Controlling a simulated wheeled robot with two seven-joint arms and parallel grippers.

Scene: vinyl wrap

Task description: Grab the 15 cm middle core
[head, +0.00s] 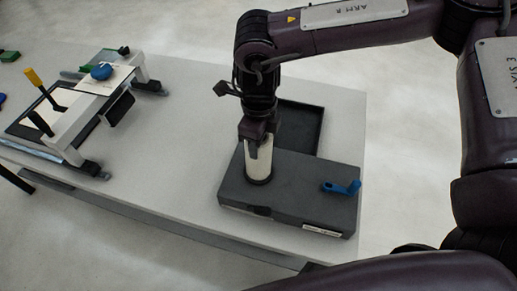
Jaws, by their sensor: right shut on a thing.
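A cream, upright cylindrical core (259,163) stands on the left part of a dark grey box (300,190), with a black ring at its foot. My right gripper (259,140) comes down from above and is shut on the upper end of the core. I cannot tell whether the core's foot is lifted from the box. No other core shows, and the core's length cannot be read. My left gripper is not in view.
A blue crank handle (342,187) sits on the box's right side. A black tray (301,128) lies behind the box. A white-framed device (75,118) with a yellow-tipped lever stands at the left. The white table (180,160) is clear between them.

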